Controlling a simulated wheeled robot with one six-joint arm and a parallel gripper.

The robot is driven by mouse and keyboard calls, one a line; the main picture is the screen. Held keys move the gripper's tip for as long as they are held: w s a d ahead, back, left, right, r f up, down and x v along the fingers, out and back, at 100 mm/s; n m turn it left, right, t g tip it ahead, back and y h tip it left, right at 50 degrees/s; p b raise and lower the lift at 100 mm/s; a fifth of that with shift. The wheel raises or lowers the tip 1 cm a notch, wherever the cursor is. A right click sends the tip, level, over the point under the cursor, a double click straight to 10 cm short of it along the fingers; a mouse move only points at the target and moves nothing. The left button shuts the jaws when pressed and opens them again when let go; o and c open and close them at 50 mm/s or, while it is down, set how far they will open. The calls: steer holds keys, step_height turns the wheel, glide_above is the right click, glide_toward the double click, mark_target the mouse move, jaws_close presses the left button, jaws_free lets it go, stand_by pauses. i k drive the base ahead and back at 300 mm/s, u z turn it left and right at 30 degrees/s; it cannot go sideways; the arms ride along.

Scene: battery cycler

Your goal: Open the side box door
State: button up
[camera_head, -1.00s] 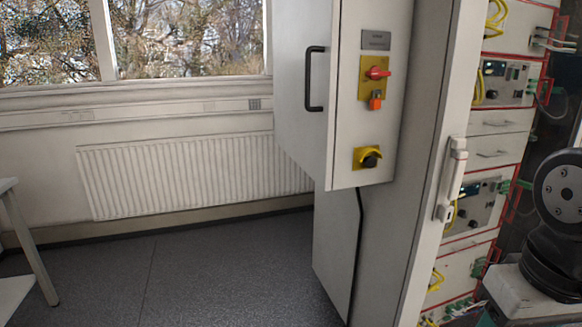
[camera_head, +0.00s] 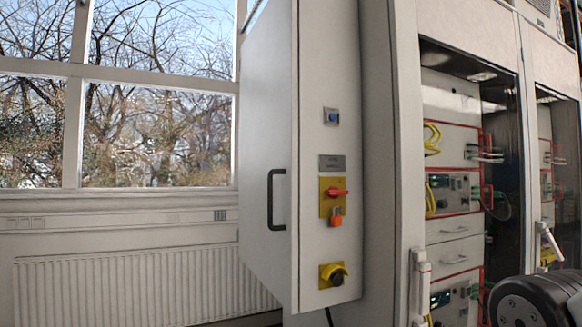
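The side box (camera_head: 375,130) is a tall light-grey cabinet fixed to the side of the large cycler cabinet. Its door (camera_head: 262,130) is the broad face on the left and appears shut. A black bar handle (camera_head: 271,200) stands upright on that door. The narrow face beside it carries a blue button (camera_head: 332,116), a red switch on a yellow plate (camera_head: 333,192), an orange part below it and a yellow-black knob (camera_head: 333,275). My gripper is not in view; only a dark arm joint of mine shows at the bottom right.
The cycler cabinet (camera_head: 404,150) stands on the right with glass-fronted bays, instruments and white latch handles (camera_head: 420,285). A radiator (camera_head: 130,290) runs along the wall under the window (camera_head: 155,130), to the left of the box.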

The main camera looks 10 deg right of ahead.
mark_target(267, 232)
steer(key=u, duration=0.05)
steer(key=k, duration=0.6)
steer(key=u, duration=0.9)
steer(key=i, duration=1.2)
steer(key=z, duration=0.2)
